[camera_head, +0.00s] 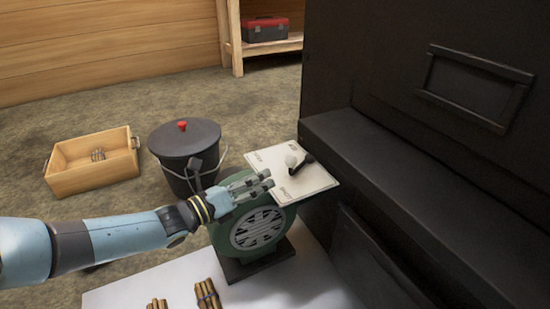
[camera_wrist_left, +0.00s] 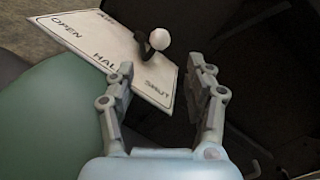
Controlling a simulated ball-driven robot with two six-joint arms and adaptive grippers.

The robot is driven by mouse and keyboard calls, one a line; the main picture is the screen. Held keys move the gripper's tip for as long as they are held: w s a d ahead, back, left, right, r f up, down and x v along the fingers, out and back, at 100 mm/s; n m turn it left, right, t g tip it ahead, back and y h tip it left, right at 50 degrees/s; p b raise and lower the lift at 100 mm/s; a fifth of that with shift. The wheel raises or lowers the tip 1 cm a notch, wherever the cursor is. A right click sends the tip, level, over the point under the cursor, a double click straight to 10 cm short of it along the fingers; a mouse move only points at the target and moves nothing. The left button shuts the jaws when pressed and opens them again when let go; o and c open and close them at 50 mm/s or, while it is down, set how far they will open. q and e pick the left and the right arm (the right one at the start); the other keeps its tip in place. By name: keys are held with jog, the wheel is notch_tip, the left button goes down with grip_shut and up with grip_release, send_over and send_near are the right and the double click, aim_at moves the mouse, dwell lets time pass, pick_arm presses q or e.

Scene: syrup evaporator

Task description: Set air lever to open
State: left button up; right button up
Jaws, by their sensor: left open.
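The air lever (camera_head: 303,162) is a short black arm with a white knob (camera_head: 291,161). It stands on a pale plate (camera_head: 318,181) beside the dark evaporator. In the left wrist view the plate (camera_wrist_left: 93,29) reads OPEN, HALF and SHUT, and the knob (camera_wrist_left: 159,39) stands up just beyond the fingertips. I cannot tell which mark the lever points at. My left gripper (camera_head: 268,181) is over the plate's near left edge, short of the lever. It also shows in the left wrist view (camera_wrist_left: 166,69), its fingers spread and empty. My right gripper is not in view.
A green blower (camera_head: 222,236) stands below the plate. The evaporator's dark ledge (camera_head: 400,190) blocks the right. A lidded black bucket (camera_head: 185,138) and a wooden crate (camera_head: 92,181) stand left. Wood bundles (camera_head: 208,294) lie in front.

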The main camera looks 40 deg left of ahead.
aim_at(287, 166)
pick_arm(q)
jog(key=w+m+b, duration=0.1)
jog(key=w, duration=0.2)
jog(key=w+d+m+b, duration=0.1)
jog(key=w, duration=0.2)
jog(key=w+b, duration=0.1)
jog(key=w, duration=0.2)
jog(key=shift+d+f+m+b, duration=0.2)
jog(key=shift+d+m+b, duration=0.1)
jog(key=shift+m, duration=0.1)
jog(key=shift+w+d+r, duration=0.15)
jog(key=shift+w+r, duration=0.05)
jog(key=shift+w, duration=0.75)
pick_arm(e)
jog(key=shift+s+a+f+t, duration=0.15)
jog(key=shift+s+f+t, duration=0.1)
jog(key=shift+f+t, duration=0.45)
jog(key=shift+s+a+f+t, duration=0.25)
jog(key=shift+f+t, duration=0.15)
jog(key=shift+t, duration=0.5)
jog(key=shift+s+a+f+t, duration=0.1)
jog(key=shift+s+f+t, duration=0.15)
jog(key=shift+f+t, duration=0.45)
pick_arm(q)
jog(key=shift+c, duration=0.4)
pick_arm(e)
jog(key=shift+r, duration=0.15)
pick_arm(q)
grip_shut()
